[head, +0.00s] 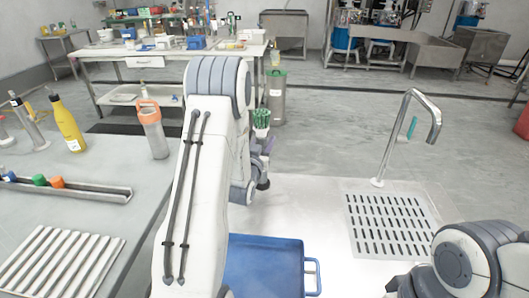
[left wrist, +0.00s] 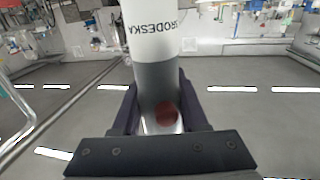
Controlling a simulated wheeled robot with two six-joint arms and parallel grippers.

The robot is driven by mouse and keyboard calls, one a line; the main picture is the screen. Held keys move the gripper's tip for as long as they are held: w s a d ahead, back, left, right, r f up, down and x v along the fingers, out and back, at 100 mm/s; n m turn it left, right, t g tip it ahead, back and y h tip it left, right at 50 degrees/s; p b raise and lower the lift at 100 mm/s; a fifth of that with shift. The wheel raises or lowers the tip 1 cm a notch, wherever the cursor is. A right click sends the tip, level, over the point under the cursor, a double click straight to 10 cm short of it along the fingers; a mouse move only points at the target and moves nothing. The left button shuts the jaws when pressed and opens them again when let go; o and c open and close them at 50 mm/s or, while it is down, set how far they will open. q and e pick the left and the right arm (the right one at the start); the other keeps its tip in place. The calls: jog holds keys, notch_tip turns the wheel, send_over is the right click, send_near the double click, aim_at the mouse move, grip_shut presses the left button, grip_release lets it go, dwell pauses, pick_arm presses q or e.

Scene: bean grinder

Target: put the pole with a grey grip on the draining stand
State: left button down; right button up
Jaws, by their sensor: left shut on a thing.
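My left gripper (left wrist: 159,108) is shut on a pole (left wrist: 153,72) in the left wrist view. The pole has a white part with dark lettering, a grey part between the fingers and a red spot near its lower end. In the head view my left gripper (head: 267,150) is mostly hidden behind its own arm. A green tufted piece (head: 261,118) shows just above it; I cannot tell if it belongs to the pole. A slotted draining stand (head: 391,224) lies to the right, apart from the gripper. My right gripper is out of view.
A blue tray (head: 264,266) lies at bottom centre. A curved metal tap (head: 407,130) rises behind the slotted area. The left table holds a yellow bottle (head: 67,124), an orange-topped container (head: 152,130) and a ribbed white rack (head: 62,260).

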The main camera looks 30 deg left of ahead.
pick_arm(q)
jog(key=shift+f+b, duration=1.3)
jog(key=shift+f, duration=0.85)
jog(key=shift+c, duration=2.2)
grip_release()
